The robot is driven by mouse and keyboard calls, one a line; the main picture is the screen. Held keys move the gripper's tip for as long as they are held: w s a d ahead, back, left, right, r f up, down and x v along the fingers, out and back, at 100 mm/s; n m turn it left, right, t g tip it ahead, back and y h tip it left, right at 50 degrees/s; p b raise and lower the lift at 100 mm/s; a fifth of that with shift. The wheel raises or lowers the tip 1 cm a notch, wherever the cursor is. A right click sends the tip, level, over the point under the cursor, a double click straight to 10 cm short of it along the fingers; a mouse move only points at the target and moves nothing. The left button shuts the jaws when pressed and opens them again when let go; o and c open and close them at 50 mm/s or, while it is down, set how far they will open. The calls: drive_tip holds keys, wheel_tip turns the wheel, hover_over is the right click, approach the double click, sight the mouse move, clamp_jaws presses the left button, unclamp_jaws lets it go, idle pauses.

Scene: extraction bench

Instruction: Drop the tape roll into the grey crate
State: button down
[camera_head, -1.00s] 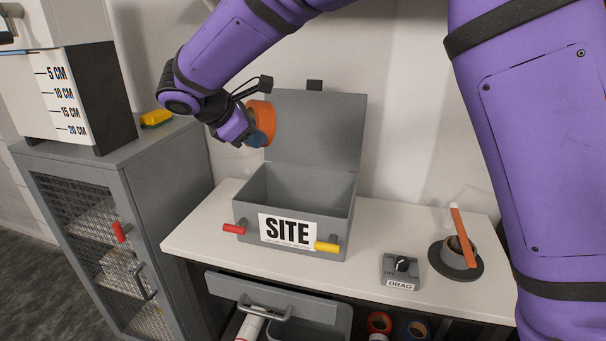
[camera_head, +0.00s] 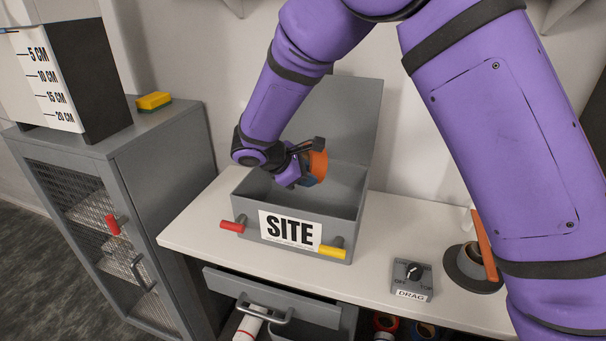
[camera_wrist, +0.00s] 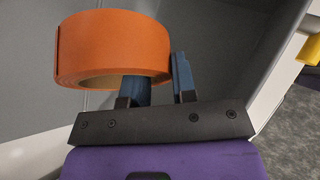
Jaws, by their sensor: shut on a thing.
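The orange tape roll (camera_head: 318,164) is held in my gripper (camera_head: 309,180). In the wrist view the tape roll (camera_wrist: 113,48) has one blue finger inside its ring and the other outside, so my gripper (camera_wrist: 163,80) is shut on its wall. The grey crate (camera_head: 262,193) stands on the white bench with its lid (camera_head: 350,120) raised at the back and a SITE label on its front. The gripper and the roll are over the crate's opening, about at rim height. I cannot tell exactly how deep they are. Part of the roll is hidden behind the gripper in the head view.
The crate front has a red handle (camera_head: 232,226) and a yellow handle (camera_head: 331,252). A DRAG switch box (camera_head: 411,280) and a dark cup (camera_head: 468,262) stand to the right. An open drawer (camera_head: 270,300) is below. A yellow sponge (camera_head: 154,101) lies on the left cabinet.

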wheel_tip(320, 180, down, 4)
idle(0.4)
drive_tip(key=c, duration=0.8)
unclamp_jaws()
drive_tip(key=shift+c, duration=0.2)
drive_tip(key=v, duration=1)
drive_tip(key=shift+s+a+r, duration=0.15)
drive_tip(key=shift+a+r, duration=0.05)
drive_tip(key=shift+a, duration=0.1)
